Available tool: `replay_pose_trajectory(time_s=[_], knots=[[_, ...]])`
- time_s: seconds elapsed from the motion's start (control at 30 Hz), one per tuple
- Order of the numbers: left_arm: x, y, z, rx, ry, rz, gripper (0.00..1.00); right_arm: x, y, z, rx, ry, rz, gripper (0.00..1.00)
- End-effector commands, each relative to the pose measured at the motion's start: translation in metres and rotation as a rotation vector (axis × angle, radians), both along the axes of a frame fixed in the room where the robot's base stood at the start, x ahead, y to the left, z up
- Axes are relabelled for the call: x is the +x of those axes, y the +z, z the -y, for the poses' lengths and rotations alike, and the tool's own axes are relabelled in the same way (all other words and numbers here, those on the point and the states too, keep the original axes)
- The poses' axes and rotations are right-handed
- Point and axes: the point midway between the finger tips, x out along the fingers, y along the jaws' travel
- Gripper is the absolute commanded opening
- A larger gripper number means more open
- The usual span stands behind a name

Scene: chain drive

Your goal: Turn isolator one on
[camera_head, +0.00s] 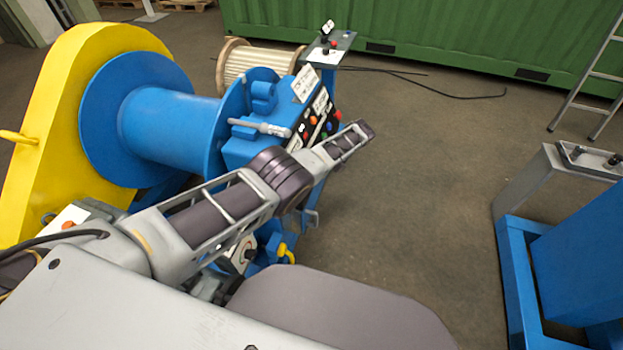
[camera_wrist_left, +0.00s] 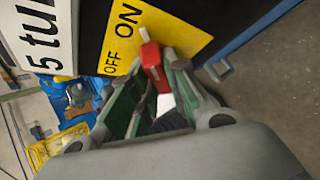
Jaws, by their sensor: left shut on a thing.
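In the left wrist view a red isolator handle (camera_wrist_left: 152,62) stands on a yellow plate (camera_wrist_left: 183,38) lettered OFF and ON, on a dark panel. The end of the handle is nearer the ON lettering side of the plate, but I cannot tell its exact setting. My left gripper (camera_wrist_left: 160,78), with green-lined fingers, is shut on the red handle. My right gripper is not in view.
A control box with coloured buttons (camera_head: 318,123) and a blue drum (camera_head: 165,130) beside a yellow housing (camera_head: 60,110) are near my arm. A ladder (camera_head: 590,85) and a blue frame (camera_head: 520,290) stand to the right. The floor between is clear.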

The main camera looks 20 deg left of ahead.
Motion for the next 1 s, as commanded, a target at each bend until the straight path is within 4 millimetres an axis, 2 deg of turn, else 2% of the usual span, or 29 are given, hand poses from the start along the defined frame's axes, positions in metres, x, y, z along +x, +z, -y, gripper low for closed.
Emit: replay_pose_trajectory(time_s=[0.47,0.5,0.67,1.0], knots=[[-0.0002,-0.0004,0.0005,-0.002,-0.006,-0.008,0.0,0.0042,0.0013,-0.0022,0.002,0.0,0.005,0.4],[-0.0001,-0.0003,0.0006,-0.002,-0.007,-0.007,0.17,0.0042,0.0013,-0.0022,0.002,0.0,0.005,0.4],[-0.0001,-0.0002,0.0005,-0.001,-0.006,-0.008,0.38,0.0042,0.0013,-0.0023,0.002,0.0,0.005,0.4],[0.0,0.0,0.0001,-0.001,-0.004,-0.006,0.38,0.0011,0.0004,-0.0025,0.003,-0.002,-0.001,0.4]])
